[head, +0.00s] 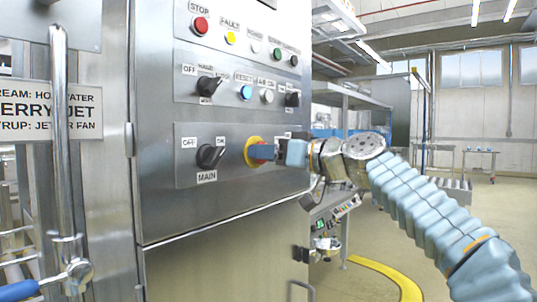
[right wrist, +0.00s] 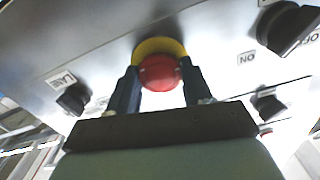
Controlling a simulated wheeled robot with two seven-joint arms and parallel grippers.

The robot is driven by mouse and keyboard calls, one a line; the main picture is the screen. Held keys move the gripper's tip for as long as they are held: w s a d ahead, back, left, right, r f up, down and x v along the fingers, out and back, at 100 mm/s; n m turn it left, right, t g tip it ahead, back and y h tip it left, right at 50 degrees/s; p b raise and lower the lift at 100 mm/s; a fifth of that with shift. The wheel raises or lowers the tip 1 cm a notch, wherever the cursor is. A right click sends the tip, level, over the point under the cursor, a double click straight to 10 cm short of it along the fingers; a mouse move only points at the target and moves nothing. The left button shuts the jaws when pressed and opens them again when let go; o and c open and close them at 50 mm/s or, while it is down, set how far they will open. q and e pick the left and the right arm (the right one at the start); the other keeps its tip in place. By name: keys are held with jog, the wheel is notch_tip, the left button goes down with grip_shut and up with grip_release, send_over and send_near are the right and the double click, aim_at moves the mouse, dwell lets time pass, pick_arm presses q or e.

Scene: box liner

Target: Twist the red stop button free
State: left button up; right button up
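The red stop button (right wrist: 158,73) is a round mushroom head on a yellow ring (right wrist: 158,46) on the steel cabinet's lower panel. In the head view the yellow ring (head: 250,153) shows to the right of the MAIN switch, and a blue finger covers most of the red head. My right gripper (right wrist: 160,76) is at the button, one dark blue finger on each side, and both appear to touch the red head. It also shows in the head view (head: 265,152), reaching in from the right. My left gripper is not in view.
The black MAIN switch (head: 209,156) is left of the button. A small red STOP button (head: 200,25) and a blue RESET button (head: 246,92) sit higher on the cabinet. A vertical pipe (head: 61,140) stands at the left. Open floor (head: 465,225) lies to the right.

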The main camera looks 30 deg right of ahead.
jog(key=c, duration=0.3)
jog(key=shift+c, duration=0.2)
jog(key=shift+r+m+p, duration=0.1)
jog(key=shift+m+p, duration=0.8)
jog(key=shift+m, duration=2.8)
jog(key=o, duration=1.1)
jog(key=shift+c, duration=0.2)
